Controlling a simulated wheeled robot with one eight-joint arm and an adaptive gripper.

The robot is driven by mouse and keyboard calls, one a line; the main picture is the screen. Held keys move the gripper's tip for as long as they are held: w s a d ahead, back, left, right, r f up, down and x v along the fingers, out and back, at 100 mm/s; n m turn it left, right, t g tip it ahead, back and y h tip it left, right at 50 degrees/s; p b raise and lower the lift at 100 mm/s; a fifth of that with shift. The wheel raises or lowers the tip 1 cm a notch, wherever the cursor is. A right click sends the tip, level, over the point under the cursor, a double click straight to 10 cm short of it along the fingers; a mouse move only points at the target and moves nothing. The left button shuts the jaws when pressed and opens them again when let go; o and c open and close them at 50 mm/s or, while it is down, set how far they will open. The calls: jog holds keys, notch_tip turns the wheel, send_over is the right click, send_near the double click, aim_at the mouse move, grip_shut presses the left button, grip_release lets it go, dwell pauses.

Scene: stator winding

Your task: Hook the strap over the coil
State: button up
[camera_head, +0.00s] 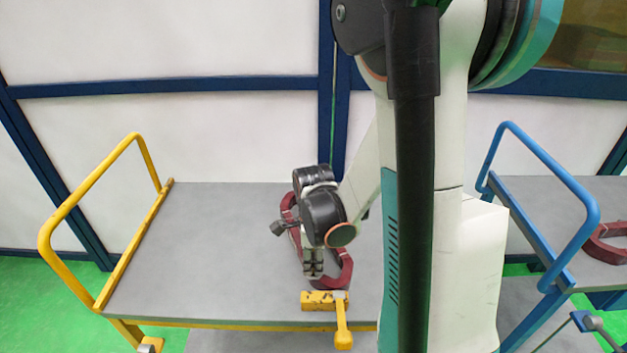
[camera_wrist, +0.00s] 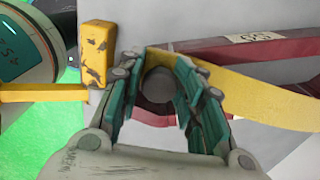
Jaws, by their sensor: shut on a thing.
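The dark red coil (camera_head: 346,271) lies on the grey top of the yellow-railed cart, partly hidden by my wrist and gripper. In the wrist view the coil (camera_wrist: 225,54) runs across the upper right, with a pale label on it. My gripper (camera_head: 313,277) points down at the coil's near end. In the wrist view my gripper (camera_wrist: 164,57) has its teal-padded fingers closed in on the yellow strap (camera_wrist: 265,98). The strap's near end is at the fingertips, and its band runs right, across the coil. Its far end is out of view. The strap cannot be made out in the head view.
A yellow mallet (camera_head: 342,318) lies at the cart's front edge, close to my gripper; it also shows in the wrist view (camera_wrist: 96,52). The cart top (camera_head: 200,255) is clear on the left. A blue-railed cart (camera_head: 597,187) with another red coil (camera_head: 606,246) stands at right.

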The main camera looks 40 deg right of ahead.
aim_at(313, 271)
jog(key=shift+s+a+f, duration=0.1)
jog(key=shift+s+a, duration=0.45)
jog(key=shift+s, duration=0.25)
jog(key=shift+s+a, duration=0.55)
jog(key=shift+s, duration=0.25)
jog(key=o, duration=2.2)
jog(key=shift+w, duration=0.1)
notch_tip(313, 271, up, 7)
jog(key=p, duration=0.5)
